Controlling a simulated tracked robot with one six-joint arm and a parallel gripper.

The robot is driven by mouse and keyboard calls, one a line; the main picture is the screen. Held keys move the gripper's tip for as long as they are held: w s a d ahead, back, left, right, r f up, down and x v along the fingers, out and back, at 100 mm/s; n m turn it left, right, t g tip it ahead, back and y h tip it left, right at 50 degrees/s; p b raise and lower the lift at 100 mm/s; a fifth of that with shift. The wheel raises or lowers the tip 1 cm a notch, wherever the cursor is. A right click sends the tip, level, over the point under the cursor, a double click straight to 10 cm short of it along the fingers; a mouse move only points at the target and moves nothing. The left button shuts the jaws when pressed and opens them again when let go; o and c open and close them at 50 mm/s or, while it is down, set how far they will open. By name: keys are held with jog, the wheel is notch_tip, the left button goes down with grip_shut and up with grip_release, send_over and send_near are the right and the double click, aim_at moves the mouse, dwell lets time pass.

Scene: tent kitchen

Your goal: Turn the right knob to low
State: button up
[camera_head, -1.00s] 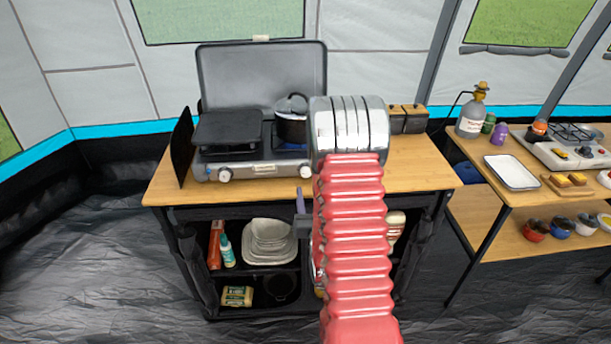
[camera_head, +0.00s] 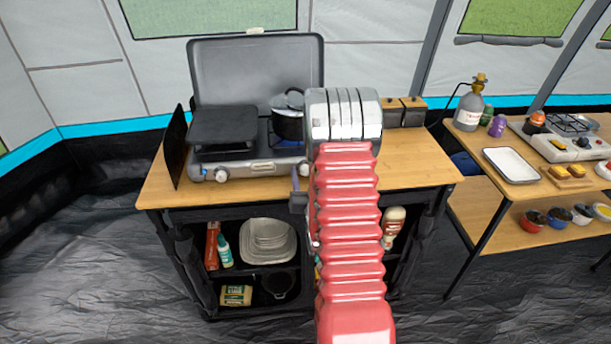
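The silver two-burner camping stove (camera_head: 262,169) stands on the wooden table with its lid raised. Its right knob (camera_head: 304,169) shows only in part, beside my arm. The left knob (camera_head: 221,175) is in plain view. A dark pot (camera_head: 287,125) sits on the right burner, with a blue glow beneath it. My gripper (camera_head: 297,186) is mostly hidden behind my red and silver arm. One narrow purple-grey finger shows just below and left of the right knob. I cannot tell whether it touches the knob or whether the gripper is open.
A black griddle (camera_head: 222,122) covers the left burner, and a dark panel (camera_head: 176,147) stands at the left. A shelf below holds plates (camera_head: 268,241) and bottles. Another table (camera_head: 510,180) stands at the right.

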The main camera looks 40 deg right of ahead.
jog(key=shift+s, duration=0.1)
jog(key=c, duration=1)
jog(key=shift+n, duration=0.4)
jog(key=n, duration=0.7)
jog(key=shift+n, duration=0.3)
jog(key=n, duration=0.3)
jog(key=shift+r+g, duration=0.1)
jog(key=shift+g, duration=0.2)
jog(key=shift+a+n, duration=0.1)
jog(key=shift+n, duration=1.9)
